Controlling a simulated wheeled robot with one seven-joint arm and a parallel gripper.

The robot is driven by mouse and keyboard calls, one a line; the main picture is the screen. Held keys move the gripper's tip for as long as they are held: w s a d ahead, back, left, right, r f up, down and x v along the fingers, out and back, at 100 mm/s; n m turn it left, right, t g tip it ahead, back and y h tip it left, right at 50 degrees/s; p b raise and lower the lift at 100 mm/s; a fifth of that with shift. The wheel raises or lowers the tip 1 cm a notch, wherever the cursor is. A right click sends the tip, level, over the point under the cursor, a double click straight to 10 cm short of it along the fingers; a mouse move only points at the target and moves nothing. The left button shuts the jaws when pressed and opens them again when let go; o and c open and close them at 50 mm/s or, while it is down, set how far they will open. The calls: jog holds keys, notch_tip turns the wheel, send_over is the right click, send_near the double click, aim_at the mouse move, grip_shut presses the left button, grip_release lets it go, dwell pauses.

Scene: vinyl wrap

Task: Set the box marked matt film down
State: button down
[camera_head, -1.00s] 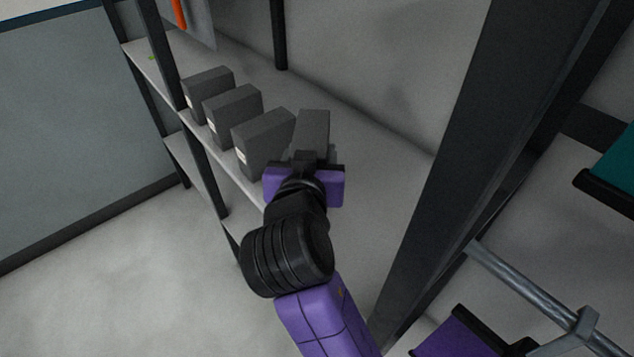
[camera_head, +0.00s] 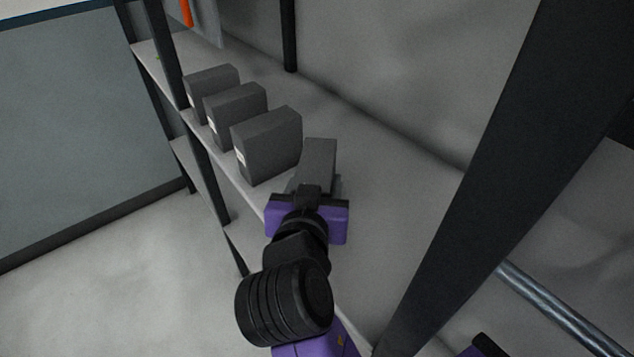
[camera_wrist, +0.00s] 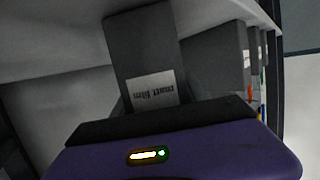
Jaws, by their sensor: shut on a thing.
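The box marked matt film is a dark grey box (camera_head: 319,160) at the near end of a row on the shelf. In the wrist view the box (camera_wrist: 143,45) stands straight ahead of my gripper, and its white label (camera_wrist: 152,89) appears upside down. My gripper (camera_head: 310,188) is shut on this box, at its labelled end. The gripper's body hides the lower part of the box, and I cannot tell whether its underside touches the shelf.
Several similar grey boxes stand in a row to the left, the nearest one (camera_head: 268,146) close beside the held box. The grey shelf board (camera_head: 395,205) is bare to the right. A dark upright post (camera_head: 480,160) rises on the right.

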jog(key=c, duration=0.6)
grip_release()
jog(key=shift+f, duration=0.15)
jog(key=shift+r, duration=0.25)
jog(key=v, duration=1.2)
jog(key=shift+b, duration=0.4)
jog(key=shift+s, duration=0.1)
